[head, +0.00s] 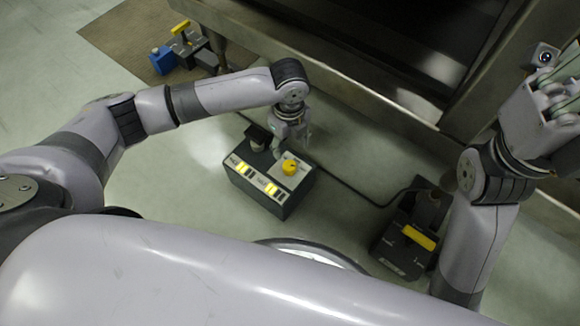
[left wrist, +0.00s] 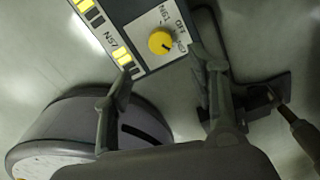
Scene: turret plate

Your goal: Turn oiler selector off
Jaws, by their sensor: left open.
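The oiler box (head: 266,186) is a dark box on the floor with a light top panel and lit yellow indicators. Its selector is a round yellow knob (head: 290,167), which also shows in the left wrist view (left wrist: 160,41). Labels reading about NG1, OFF and NG2 surround the knob. A dark mark lies on the knob's lower right side in that view, roughly toward the NG2 label. My left gripper (head: 288,145) is open and empty, hanging over the box close to the knob; its fingers (left wrist: 162,62) lie either side of the knob's lower edge. My right gripper (head: 552,98) is at the upper right; its fingertips are unclear.
A black box with a yellow bar (head: 419,237) stands at the lower right near my right arm. A metal machine frame (head: 370,108) edges the floor behind the oiler box.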

